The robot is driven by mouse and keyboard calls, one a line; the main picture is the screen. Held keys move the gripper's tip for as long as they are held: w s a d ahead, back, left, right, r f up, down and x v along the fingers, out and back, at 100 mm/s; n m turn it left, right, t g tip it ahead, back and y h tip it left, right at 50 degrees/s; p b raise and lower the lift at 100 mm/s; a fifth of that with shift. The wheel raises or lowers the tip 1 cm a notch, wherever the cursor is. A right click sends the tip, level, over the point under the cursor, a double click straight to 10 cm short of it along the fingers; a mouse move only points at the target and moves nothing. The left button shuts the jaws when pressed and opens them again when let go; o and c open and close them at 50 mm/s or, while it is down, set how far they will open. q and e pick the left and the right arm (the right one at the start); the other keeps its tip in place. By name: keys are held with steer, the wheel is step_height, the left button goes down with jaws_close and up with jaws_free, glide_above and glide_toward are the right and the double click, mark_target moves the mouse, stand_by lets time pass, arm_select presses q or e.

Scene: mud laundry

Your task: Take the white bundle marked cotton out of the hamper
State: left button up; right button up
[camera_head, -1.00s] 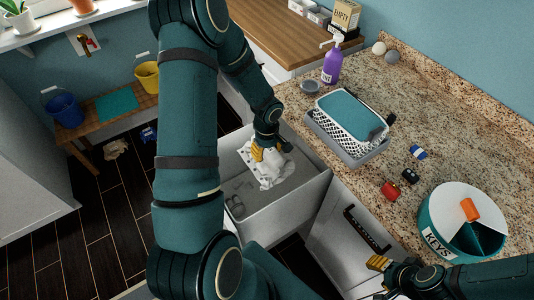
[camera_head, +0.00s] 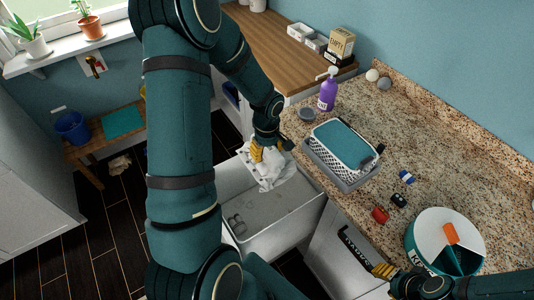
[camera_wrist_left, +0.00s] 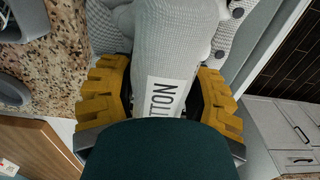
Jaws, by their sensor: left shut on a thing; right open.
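The white bundle (camera_head: 270,176) hangs at the far end of the open hamper (camera_head: 290,222), overlapping its far rim in the head view. My left gripper (camera_head: 264,151) is shut on the bundle from above. In the left wrist view, the bundle (camera_wrist_left: 172,45) is pale, textured cloth between the yellow fingers, with a white label whose visible letters read "TTON". The dark wrist part hides the lower part of the bundle. My right gripper (camera_head: 384,270) is open and empty at the lower right, near the dark handle of the cabinet front.
The granite counter (camera_head: 420,150) right of the hamper bears a basket with a teal cloth (camera_head: 345,145), a purple bottle (camera_head: 327,92), small coloured items and a round KEYS container (camera_head: 428,226). Dark loops (camera_head: 237,225) lie on the hamper floor.

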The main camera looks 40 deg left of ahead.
arm_select(q)
step_height(320, 180, up, 8)
steer(key=p, duration=0.3)
steer(key=shift+r, duration=0.35)
steer(key=s+d+b, duration=0.3)
steer(key=s+d, duration=0.3)
steer(key=s, duration=0.1)
steer(key=shift+s+d+b, duration=0.25)
steer(key=shift+s+b, duration=0.1)
